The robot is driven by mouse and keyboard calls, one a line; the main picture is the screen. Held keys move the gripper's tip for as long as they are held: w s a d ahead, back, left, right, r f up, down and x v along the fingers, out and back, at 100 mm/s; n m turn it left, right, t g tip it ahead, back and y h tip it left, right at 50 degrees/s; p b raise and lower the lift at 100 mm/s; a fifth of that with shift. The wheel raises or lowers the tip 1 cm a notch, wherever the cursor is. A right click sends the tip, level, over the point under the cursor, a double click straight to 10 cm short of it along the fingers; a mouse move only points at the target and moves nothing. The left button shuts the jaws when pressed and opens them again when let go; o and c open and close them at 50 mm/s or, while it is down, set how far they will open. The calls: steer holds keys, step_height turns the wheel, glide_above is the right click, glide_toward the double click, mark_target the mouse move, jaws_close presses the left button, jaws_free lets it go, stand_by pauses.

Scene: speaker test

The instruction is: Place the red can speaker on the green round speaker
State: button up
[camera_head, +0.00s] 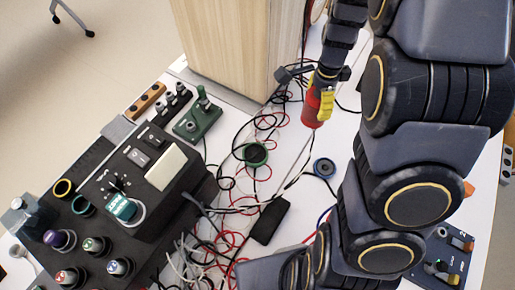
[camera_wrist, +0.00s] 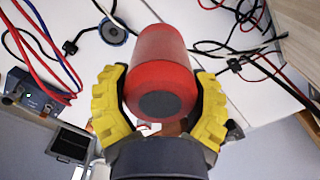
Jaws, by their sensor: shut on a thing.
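The red can speaker (camera_wrist: 160,65) is between the yellow fingers of my gripper (camera_wrist: 158,105) in the wrist view, with its dark round end facing the camera. In the head view my gripper (camera_head: 322,100) holds the red can (camera_head: 312,112) above the white table, near the wooden box. The green round speaker (camera_head: 252,154) lies on the table among cables, to the left of and below the can in the picture. The gripper is shut on the can and apart from the green speaker. I cannot make out the green speaker in the wrist view.
A blue round speaker (camera_head: 324,168) sits right of the green one; it also shows in the wrist view (camera_wrist: 113,31). Red and black cables (camera_head: 225,215) tangle around a black box (camera_head: 270,220). A tall wooden box (camera_head: 225,45) stands behind. A black control panel (camera_head: 140,190) fills the left.

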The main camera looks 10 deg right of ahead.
steer(key=s+a, duration=0.2)
steer(key=a, duration=1.3)
glide_above(255, 153)
steer(key=shift+n, duration=0.4)
step_height(255, 153, down, 8)
steer(key=shift+f, duration=0.1)
steer(key=shift+f, duration=0.1)
steer(key=o, duration=1.2)
